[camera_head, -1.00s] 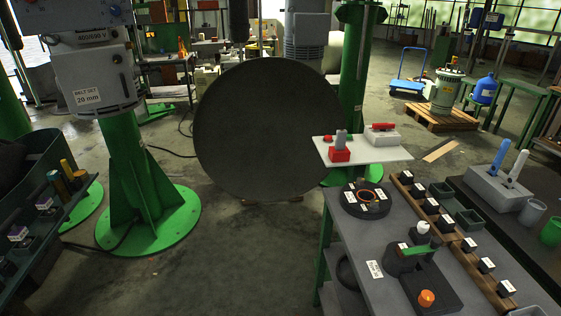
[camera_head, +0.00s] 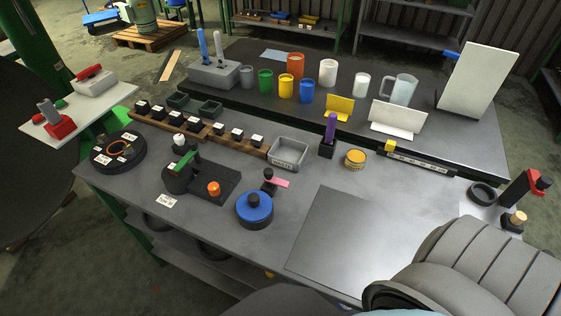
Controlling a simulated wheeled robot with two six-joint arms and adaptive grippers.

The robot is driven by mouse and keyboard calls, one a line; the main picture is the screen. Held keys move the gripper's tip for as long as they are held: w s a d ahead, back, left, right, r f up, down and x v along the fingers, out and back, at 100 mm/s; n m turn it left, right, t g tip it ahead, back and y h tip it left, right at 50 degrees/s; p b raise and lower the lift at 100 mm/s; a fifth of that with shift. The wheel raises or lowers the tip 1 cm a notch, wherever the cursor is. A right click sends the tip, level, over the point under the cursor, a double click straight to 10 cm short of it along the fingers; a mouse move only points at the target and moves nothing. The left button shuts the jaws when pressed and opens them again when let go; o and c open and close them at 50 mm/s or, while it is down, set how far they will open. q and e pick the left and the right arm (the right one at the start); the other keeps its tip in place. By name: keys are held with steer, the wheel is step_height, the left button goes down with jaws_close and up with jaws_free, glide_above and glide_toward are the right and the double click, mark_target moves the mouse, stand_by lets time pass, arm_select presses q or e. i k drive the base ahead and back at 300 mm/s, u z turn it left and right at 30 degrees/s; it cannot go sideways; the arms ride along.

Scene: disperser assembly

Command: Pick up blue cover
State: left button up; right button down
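Nothing is touching the cover from above. Neither of my grippers shows in this view.
A black block with an orange knob (camera_head: 214,188) stands left of the cover. A grey bin (camera_head: 288,153) and a yellow-topped tin (camera_head: 355,158) are behind it. Cups stand on the rear table. The grey panel (camera_head: 340,232) to the right is clear.

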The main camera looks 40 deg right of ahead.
mark_target(255, 206)
steer(key=z, duration=1.4)
steer(key=k, duration=1.3)
steer(key=z, duration=0.75)
steer(key=i, duration=0.7)
steer(key=u, duration=0.15)
